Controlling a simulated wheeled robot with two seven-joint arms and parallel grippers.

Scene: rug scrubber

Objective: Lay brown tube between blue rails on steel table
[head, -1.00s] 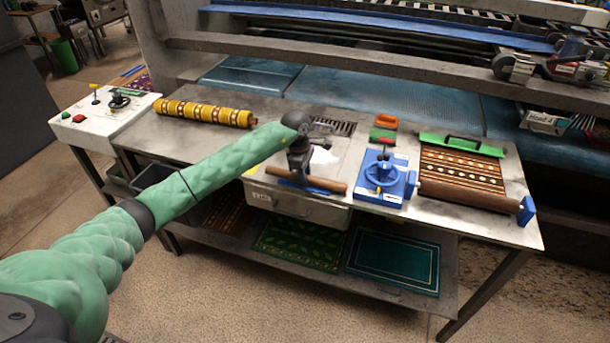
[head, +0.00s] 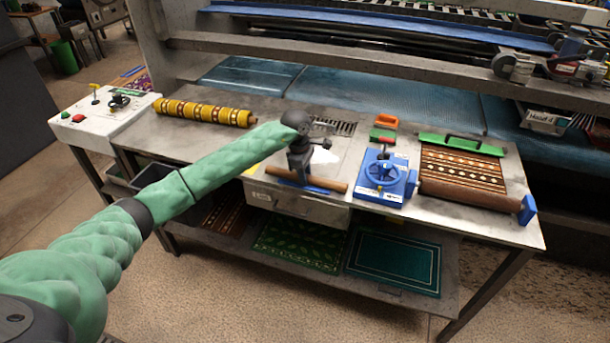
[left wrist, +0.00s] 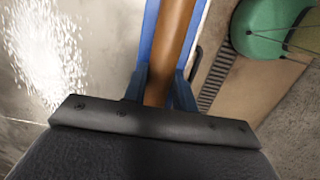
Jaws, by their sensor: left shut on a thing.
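The brown tube (head: 335,185) lies roughly level at the front of the steel table (head: 215,150), left of the blue clamp device. My left gripper (head: 300,178) points down and is shut on the tube near its middle. The left wrist view shows the tube (left wrist: 172,40) running up between the gripper's two fingers (left wrist: 158,92). Blue rail strips show along both sides of the tube there, a left one (left wrist: 148,35) and a right one (left wrist: 197,25). Whether the tube touches the surface between them cannot be told. My right gripper is not in view.
A blue clamp device (head: 383,178) stands close to the tube's right end. Further right lies a patterned rug (head: 462,170) with a rolled front edge. A yellow patterned roll (head: 203,113) lies at the back left. A control box (head: 105,110) stands beyond the table's left end.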

